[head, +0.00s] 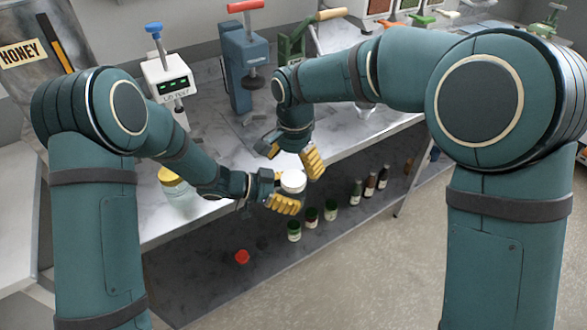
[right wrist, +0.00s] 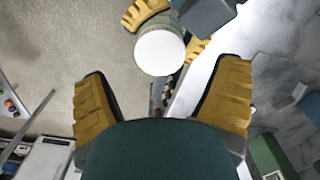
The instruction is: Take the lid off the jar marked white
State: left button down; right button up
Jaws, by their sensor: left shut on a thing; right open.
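The jar with a white lid (head: 293,181) is held up in front of the bench edge by my left gripper (head: 284,196), whose yellow fingers close around its body. In the right wrist view the round white lid (right wrist: 160,52) faces the camera and sits on the jar, with the left gripper's fingers (right wrist: 147,12) behind it. Most of the jar's body is hidden, and no marking on it is readable. My right gripper (head: 292,158) is open just above the lid. Its spread fingers (right wrist: 160,100) are apart from the lid in the right wrist view.
A jar with a yellow lid (head: 170,178) stands on the marble bench (head: 215,150) at left. Several small bottles, including a green-capped one (head: 294,231), and a red item (head: 242,257) are on the lower shelf.

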aim_at(294, 178)
notch_tip(294, 178, up, 3)
jog(key=m, duration=0.3)
jog(key=shift+f, duration=0.15)
jog(key=shift+r+m, duration=0.2)
jog(key=shift+m, duration=0.6)
jog(key=shift+f, duration=3.85)
jog(key=c, duration=1.3)
jog(key=shift+n, duration=1.7)
jog(key=o, duration=1.3)
jog(key=shift+c, duration=0.2)
